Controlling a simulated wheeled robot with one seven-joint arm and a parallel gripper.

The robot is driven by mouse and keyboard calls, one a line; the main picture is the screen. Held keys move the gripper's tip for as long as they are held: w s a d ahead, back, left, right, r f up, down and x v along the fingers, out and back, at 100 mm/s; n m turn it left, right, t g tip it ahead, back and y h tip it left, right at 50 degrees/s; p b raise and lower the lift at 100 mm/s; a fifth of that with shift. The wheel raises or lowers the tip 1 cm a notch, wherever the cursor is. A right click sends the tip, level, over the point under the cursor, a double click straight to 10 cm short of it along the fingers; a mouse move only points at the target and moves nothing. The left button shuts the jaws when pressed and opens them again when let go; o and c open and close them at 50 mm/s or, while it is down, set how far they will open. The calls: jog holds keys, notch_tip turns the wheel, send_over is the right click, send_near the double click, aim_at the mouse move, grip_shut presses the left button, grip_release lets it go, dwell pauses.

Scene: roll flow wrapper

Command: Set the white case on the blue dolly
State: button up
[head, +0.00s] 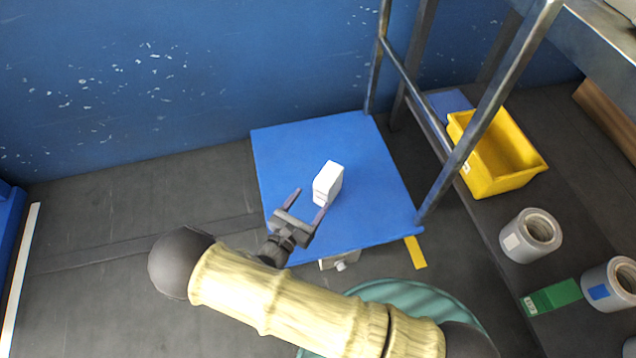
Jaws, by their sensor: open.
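The white case (327,183) is a small white block standing on the blue dolly (285,150), near the middle of its flat top. My gripper (308,199) is open, with its two fingers apart, over the front part of the dolly. The right fingertip is at the lower edge of the case and seems close to it or touching; I cannot tell which. The case is not between the fingers as far as this view shows. The dolly's underside is mostly hidden.
A metal frame leg (482,115) stands along the dolly's right side. A yellow bin (483,183), grey rolls (516,254) and a green box (551,297) are on the right. A green round object (425,300) lies below my arm. Floor at left is clear.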

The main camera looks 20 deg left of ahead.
jog(key=shift+v, duration=0.8)
jog(key=shift+w, duration=0.1)
jog(key=w+d+r+m+g+h, duration=0.1)
jog(key=d+r+m+g+h, duration=0.25)
jog(key=d+m+g, duration=0.55)
jog(key=d+r+m+g+h, duration=0.2)
jog(key=d+r+m+g, duration=0.45)
jog(key=d, duration=0.55)
jog(key=s+d+r+m+y, duration=0.1)
jog(key=d+r+m+y, duration=0.8)
jog(key=m, duration=0.9)
notch_tip(320, 180, up, 3)
jog(key=shift+s+d+f, duration=0.1)
jog(key=shift+s+d, duration=0.15)
jog(key=shift+d, duration=0.5)
